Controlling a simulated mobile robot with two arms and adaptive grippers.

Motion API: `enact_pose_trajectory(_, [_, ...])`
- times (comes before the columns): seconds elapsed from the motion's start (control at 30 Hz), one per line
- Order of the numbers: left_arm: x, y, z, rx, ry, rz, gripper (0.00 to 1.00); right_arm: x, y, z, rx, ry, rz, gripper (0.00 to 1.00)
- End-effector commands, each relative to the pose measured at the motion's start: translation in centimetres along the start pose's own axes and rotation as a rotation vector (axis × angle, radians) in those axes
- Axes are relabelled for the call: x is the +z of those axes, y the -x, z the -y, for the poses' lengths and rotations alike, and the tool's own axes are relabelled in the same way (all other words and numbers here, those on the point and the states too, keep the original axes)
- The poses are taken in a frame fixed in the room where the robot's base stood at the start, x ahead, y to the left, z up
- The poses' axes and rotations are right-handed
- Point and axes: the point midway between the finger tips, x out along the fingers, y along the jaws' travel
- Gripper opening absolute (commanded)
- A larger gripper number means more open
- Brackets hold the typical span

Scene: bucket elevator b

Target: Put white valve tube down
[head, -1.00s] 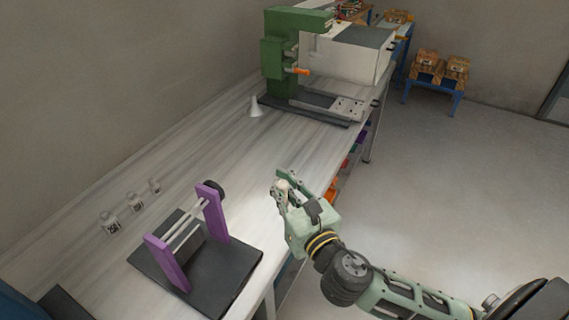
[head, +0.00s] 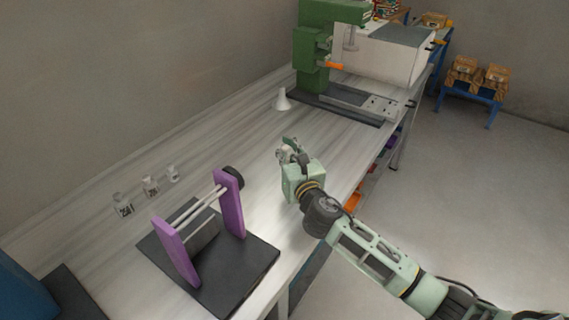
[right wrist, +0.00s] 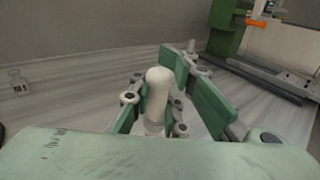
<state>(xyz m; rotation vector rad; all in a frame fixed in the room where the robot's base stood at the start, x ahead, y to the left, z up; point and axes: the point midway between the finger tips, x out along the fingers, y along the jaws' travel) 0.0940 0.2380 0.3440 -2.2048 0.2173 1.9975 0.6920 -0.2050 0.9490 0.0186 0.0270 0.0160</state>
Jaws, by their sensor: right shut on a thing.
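The white valve tube (right wrist: 157,95) stands upright between the green fingers of my right gripper (right wrist: 165,100) in the right wrist view. The gripper is shut on it. In the head view my right gripper (head: 289,150) is over the workbench (head: 240,130), to the right of the purple stand; the tube is mostly hidden there by the fingers. I cannot tell whether the tube touches the bench. My left gripper is not in view.
A purple stand with rods (head: 228,205) sits on a black plate (head: 250,262). Several small labelled jars (head: 150,187) are at the left. A white cone (head: 282,101) and a green machine (head: 312,50) stand farther back. Bench between cone and gripper is clear.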

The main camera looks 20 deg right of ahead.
Motion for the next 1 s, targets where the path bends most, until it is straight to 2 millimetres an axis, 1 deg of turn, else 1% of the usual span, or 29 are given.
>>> enact_pose_trajectory(0.03, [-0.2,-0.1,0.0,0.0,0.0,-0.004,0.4,-0.1,-0.4,-0.2,0.001,-0.002,0.003,0.0])
enact_pose_trajectory(0.13, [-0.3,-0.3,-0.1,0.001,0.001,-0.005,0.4,-0.6,-0.6,-0.4,0.001,0.0,0.003,0.0])
enact_pose_trajectory(0.3, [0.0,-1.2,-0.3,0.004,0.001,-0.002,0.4,-3.4,-0.7,-0.3,-0.001,-0.001,-0.001,0.0])
enact_pose_trajectory(0.4, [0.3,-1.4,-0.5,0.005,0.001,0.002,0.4,-4.2,-0.7,-0.3,0.0,-0.001,0.001,0.0])
enact_pose_trajectory(0.77, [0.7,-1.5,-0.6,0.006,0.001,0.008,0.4,-4.5,-0.7,-0.3,0.001,0.001,0.002,0.0])
enact_pose_trajectory(0.8, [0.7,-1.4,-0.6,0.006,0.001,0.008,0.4,-4.6,-0.7,-0.2,0.0,0.001,0.0,0.12])
enact_pose_trajectory(1.0, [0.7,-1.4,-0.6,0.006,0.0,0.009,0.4,-4.6,-0.7,-0.2,0.0,0.001,0.0,0.3])
